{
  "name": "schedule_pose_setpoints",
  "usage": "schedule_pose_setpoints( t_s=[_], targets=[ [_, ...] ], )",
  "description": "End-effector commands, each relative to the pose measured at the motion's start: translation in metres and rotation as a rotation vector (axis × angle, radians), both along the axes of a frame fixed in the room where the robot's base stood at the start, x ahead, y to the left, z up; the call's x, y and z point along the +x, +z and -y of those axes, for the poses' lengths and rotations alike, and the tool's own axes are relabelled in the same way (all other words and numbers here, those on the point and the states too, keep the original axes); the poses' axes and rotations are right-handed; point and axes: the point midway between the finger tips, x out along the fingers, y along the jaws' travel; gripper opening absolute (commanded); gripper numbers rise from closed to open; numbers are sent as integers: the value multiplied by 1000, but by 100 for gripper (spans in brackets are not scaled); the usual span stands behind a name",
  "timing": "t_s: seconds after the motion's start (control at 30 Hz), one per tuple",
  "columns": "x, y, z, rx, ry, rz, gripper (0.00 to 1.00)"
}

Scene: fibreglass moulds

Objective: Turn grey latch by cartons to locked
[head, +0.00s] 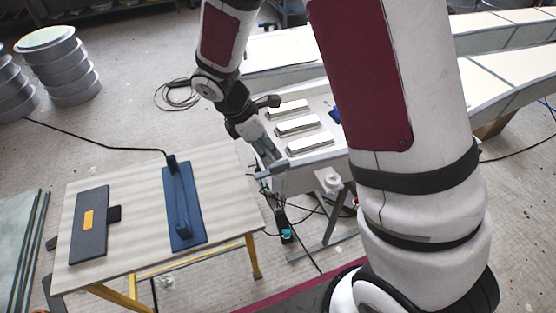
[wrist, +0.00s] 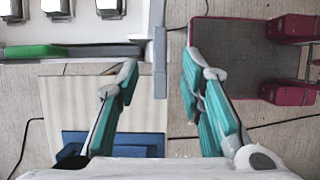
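Three pale, block-like cartons (head: 297,125) stand in a row on a white surface. They also show along the top left edge of the wrist view (wrist: 57,8). A grey upright piece (wrist: 159,62), which looks like the latch, sits at the end of a grey bar (wrist: 100,51) along that surface's edge. In the head view, a grey bar-like part (head: 285,171) shows close to my gripper (head: 264,158). In the wrist view, my gripper (wrist: 161,70) has its teal fingers wide apart, one on each side of the grey piece. I see no clear contact, and the latch's setting cannot be told.
A wooden-topped table (head: 140,215) with a blue panel (head: 183,205) and a dark panel (head: 89,225) stands at left. Cables lie on the floor. Pale moulds (head: 510,75) stand at right, metal drums (head: 62,65) far left.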

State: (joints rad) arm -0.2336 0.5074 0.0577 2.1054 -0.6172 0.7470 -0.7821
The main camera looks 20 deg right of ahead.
Motion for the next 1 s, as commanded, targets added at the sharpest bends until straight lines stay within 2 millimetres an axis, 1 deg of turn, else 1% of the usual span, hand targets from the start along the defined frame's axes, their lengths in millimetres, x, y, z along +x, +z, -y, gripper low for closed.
schedule_pose_setpoints(
  t_s=[0.03,0.2,0.4,0.6,0.83,0.87,0.9,1.0],
  targets=[
    [-2,-10,5,-2,0,-5,35],
    [-2,-38,16,-1,-2,-4,35],
    [-1,-59,25,0,-2,-1,35],
    [-1,-67,28,0,0,0,35],
    [0,-67,28,0,0,1,35],
    [0,-67,28,0,0,1,30],
    [0,-67,28,0,-1,1,21],
    [0,-67,28,0,-1,0,0]
  ],
)
